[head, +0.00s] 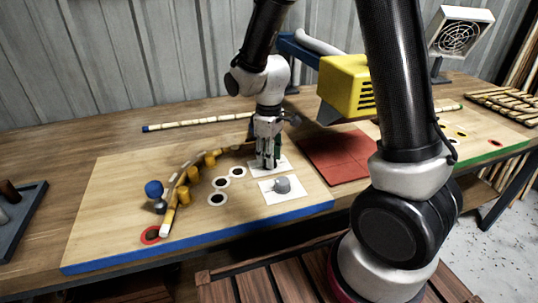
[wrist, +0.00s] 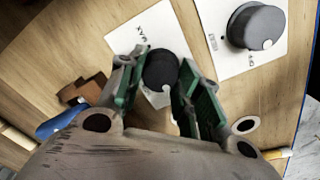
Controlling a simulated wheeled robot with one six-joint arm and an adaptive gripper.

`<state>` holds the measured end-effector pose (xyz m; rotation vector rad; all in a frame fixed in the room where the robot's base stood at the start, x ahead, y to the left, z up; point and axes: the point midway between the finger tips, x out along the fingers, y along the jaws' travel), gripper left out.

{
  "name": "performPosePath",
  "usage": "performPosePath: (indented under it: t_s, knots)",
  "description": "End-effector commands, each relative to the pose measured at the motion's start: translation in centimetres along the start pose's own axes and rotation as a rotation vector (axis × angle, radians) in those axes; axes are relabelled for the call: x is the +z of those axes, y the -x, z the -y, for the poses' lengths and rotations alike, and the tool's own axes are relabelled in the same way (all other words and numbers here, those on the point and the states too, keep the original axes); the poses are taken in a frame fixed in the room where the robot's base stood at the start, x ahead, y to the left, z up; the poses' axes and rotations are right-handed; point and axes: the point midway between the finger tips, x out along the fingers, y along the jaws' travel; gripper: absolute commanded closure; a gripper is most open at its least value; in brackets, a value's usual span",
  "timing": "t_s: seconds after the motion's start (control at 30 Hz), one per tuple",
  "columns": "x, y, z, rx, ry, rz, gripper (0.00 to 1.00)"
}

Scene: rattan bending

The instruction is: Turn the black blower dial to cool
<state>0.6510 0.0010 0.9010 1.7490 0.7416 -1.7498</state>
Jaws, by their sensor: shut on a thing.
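The black blower dial (wrist: 162,72) sits on a white plate (wrist: 150,28) printed "MAX" in the wrist view. A pale mark shows at its lower edge. My gripper (wrist: 160,82) has its green-padded fingers on either side of the dial and is shut on it. In the head view my gripper (head: 267,160) points down onto the white plate (head: 283,165) on the board, and its fingers hide the dial. Any "cool" label is not readable.
A grey dial (head: 282,184) on its own white plate stands close in front. A curved rattan pole (head: 180,184) runs along yellow pegs to the left. A yellow blower (head: 345,85) hangs behind, over a red mat (head: 338,153).

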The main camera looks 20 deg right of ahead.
Motion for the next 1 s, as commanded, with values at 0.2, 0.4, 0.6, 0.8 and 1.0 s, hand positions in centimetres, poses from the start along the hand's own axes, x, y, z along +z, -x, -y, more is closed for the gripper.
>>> performPosePath:
  t_s: [0.2, 0.4, 0.6, 0.8, 1.0]
  knots:
    - [-0.1, 0.1, -0.1, 0.001, 0.0, -0.001, 0.62]
    - [0.0, 0.0, 0.0, 0.001, -0.001, -0.001, 0.44]
    - [0.0, 0.1, 0.0, 0.0, -0.001, -0.001, 0.44]
    - [-0.1, 2.0, -0.1, 0.002, -0.001, -0.004, 0.44]
    - [-0.1, 6.6, -0.1, 0.003, -0.001, -0.005, 0.44]
